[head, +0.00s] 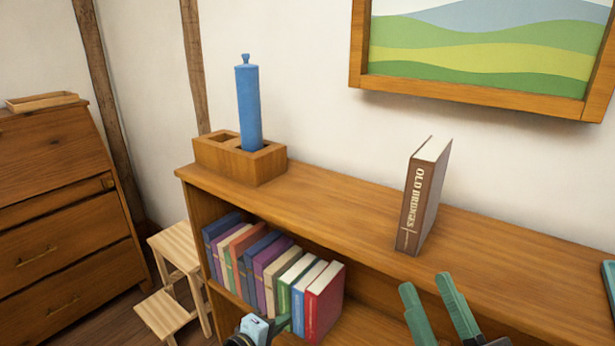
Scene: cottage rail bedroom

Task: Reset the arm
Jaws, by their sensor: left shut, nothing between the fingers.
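My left gripper (283,323) shows at the bottom edge, in front of the lower shelf's row of books. Its green fingers are shut with nothing held, and the arm behind it is mostly out of frame. My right gripper (425,284) shows at the bottom right, in front of the bookcase (335,205). Its two green fingers point up and stand apart, with nothing visible between them. A brown book titled "Old Bridges" (412,205) stands upright on the bookcase top, beyond my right gripper and apart from it.
A wooden two-hole holder (222,165) with a blue cylinder (248,108) upright in it stands at the top's left end. Several books (268,262) fill the lower shelf. A step stool (172,262) and a dresser (55,210) stand left. A framed picture (470,95) hangs above.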

